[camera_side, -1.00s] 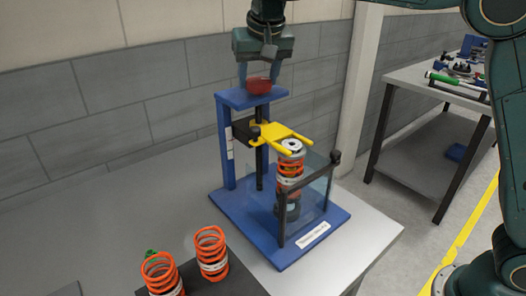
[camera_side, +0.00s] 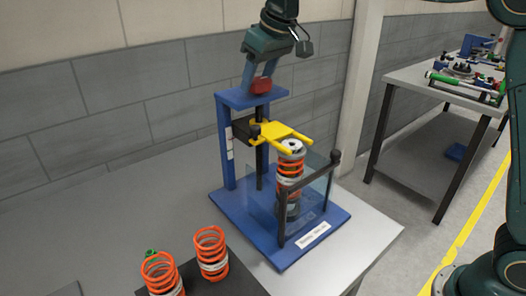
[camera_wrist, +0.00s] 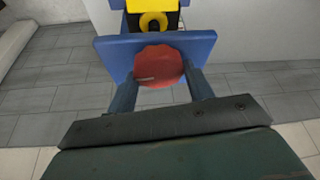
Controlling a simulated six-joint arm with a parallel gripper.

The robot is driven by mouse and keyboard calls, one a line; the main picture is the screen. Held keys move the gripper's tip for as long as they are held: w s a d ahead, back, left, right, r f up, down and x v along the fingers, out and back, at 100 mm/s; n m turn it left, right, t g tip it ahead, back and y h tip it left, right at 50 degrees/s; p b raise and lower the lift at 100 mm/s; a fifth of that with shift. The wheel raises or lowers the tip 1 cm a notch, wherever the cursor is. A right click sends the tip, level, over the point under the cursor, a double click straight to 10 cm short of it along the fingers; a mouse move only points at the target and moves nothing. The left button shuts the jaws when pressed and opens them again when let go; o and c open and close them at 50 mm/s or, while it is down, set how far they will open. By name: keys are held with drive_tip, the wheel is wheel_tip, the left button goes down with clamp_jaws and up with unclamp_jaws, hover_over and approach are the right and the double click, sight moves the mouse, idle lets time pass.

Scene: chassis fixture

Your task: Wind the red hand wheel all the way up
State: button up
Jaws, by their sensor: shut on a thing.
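The red hand wheel (camera_side: 261,86) sits on top of the blue spring compressor frame (camera_side: 226,140). My gripper (camera_side: 260,82) is above the frame, its fingers shut on the wheel's sides. In the wrist view the red wheel (camera_wrist: 158,66) lies between the two fingers (camera_wrist: 160,82). The yellow fork (camera_side: 282,134) is on the black carriage at the threaded post, level with the top of the orange spring strut (camera_side: 290,170). The strut stands upright on the blue base behind a clear guard.
The clear guard has a dark frame (camera_side: 334,180) at the front right. Two loose orange springs (camera_side: 211,252) (camera_side: 161,274) stand at the front. A side bench (camera_side: 420,78) with tools is at the right. The grey table is clear at left.

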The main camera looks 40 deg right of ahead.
drive_tip(key=shift+d+n+g+y, duration=0.15)
drive_tip(key=shift+n+y, duration=0.25)
drive_tip(key=shift+n, duration=0.75)
drive_tip(key=shift+a+n+g+y, duration=0.15)
drive_tip(key=shift+n+y, duration=0.25)
drive_tip(key=shift+n, duration=0.75)
drive_tip(key=shift+n+y, duration=0.3)
drive_tip(key=shift+n, duration=0.5)
drive_tip(key=shift+n+g, duration=0.3)
drive_tip(key=shift+n, duration=0.1)
drive_tip(key=shift+n+g+y, duration=0.3)
drive_tip(key=shift+n, duration=1)
drive_tip(key=o, duration=0.9)
drive_tip(key=shift+s+m, duration=0.1)
drive_tip(key=shift+m, duration=0.6)
